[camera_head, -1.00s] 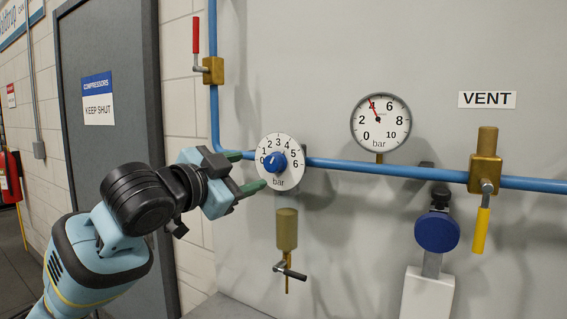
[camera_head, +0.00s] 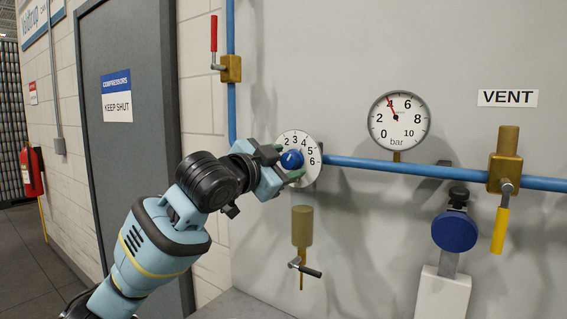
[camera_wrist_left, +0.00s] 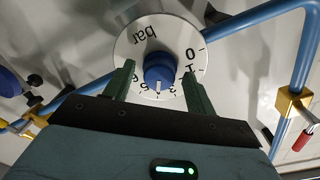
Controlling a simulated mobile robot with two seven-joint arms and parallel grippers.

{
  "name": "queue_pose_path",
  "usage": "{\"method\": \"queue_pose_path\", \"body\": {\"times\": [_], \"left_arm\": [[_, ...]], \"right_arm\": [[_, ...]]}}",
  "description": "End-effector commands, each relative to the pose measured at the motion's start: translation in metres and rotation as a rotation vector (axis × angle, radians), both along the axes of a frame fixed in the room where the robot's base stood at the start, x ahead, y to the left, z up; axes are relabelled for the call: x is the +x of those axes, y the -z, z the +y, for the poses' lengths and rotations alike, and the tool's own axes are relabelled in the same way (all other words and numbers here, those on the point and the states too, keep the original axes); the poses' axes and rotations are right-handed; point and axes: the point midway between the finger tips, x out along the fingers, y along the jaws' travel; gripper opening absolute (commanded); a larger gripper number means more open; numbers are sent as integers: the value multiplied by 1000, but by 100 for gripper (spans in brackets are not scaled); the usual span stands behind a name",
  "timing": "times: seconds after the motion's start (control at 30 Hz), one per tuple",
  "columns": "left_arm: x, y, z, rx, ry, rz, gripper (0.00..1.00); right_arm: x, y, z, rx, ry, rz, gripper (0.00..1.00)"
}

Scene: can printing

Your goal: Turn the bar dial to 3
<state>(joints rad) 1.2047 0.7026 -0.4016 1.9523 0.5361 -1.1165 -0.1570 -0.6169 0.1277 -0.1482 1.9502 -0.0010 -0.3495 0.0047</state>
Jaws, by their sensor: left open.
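The bar dial is a round white plate (camera_head: 313,150) marked 0 to 6, with a blue knob (camera_head: 291,160) at its centre, on the blue pipe. My left gripper (camera_head: 284,165) is at the dial, hiding its lower left part and the low numbers. In the left wrist view the open green fingers stand on either side of the blue knob (camera_wrist_left: 159,70), over the dial plate (camera_wrist_left: 135,38). I cannot tell whether they touch it. A white mark on the knob shows there, pointing toward the gripper body; its exact number is unclear. My right gripper is out of view.
A pressure gauge (camera_head: 399,120) reads about 4. A red-handled valve (camera_head: 231,68) is above left, a brass fitting with a black lever (camera_head: 302,227) below. To the right are a blue disc (camera_head: 455,231) and the yellow-handled vent valve (camera_head: 500,230). A door (camera_head: 127,170) is left.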

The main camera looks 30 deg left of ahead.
Motion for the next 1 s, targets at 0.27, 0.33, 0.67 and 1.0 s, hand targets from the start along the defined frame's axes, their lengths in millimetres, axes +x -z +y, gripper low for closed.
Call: {"method": "queue_pose_path", "body": {"times": [0.27, 0.33, 0.67, 1.0], "left_arm": [[0, 0, 0, 0, 0, 0, 49], [0, 0, 0, 0, 0, 0, 40], [0, 0, 0, -3, 0, 2, 11], [0, 1, -1, -125, 1, 20, 11]], "right_arm": [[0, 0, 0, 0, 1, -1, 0], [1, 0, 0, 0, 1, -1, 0], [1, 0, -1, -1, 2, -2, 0], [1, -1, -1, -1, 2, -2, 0]]}}
